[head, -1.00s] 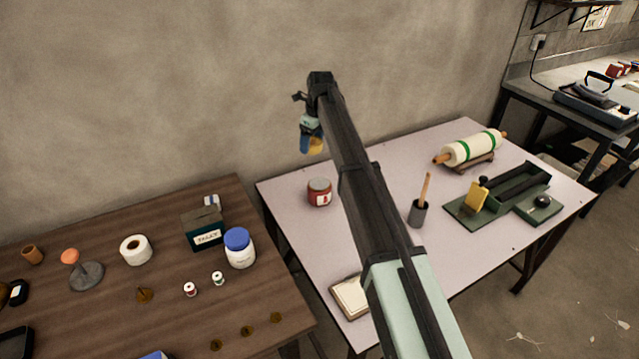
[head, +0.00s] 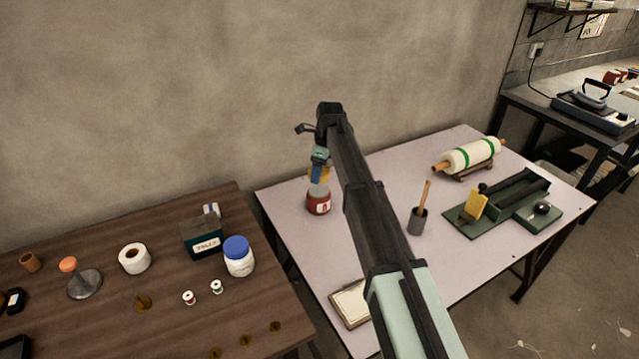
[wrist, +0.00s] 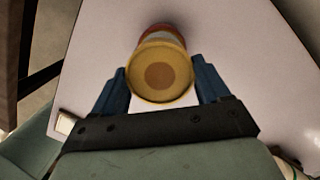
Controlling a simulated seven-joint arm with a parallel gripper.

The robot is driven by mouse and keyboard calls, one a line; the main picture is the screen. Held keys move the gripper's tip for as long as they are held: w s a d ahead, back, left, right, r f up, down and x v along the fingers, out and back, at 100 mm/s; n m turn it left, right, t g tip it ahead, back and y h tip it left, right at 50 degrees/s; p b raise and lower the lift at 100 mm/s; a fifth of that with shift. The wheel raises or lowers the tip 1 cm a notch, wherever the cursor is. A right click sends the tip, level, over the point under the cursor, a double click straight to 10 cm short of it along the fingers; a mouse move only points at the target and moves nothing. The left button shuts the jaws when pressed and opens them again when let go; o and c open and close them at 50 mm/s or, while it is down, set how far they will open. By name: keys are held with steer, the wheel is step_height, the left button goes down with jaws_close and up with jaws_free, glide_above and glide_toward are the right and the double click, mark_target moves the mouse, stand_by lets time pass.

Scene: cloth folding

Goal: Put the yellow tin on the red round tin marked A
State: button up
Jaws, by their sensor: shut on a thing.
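The yellow tin (wrist: 160,76) is between the two blue fingers of my gripper (wrist: 162,82) in the wrist view, its round top facing the camera. My gripper (head: 318,174) is shut on it. In the head view the yellow tin (head: 324,173) is partly hidden by a finger. The red round tin (head: 319,204) with a pale label stands upright on the pale table, just below the held tin. Its red edge (wrist: 155,29) shows past the yellow tin in the wrist view. I cannot tell whether the two tins touch.
A brown table (head: 80,235) with jars and spools stands at left. The wall is close behind.

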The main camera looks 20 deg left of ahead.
mark_target(320, 191)
steer(key=shift+f, duration=2.65)
steer(key=shift+f, duration=0.15)
steer(key=o, duration=1.3)
steer(key=r, duration=0.4)
steer(key=d+r, duration=0.1)
steer(key=r, duration=0.7)
steer(key=shift+d+r, duration=0.1)
steer(key=shift+d, duration=0.3)
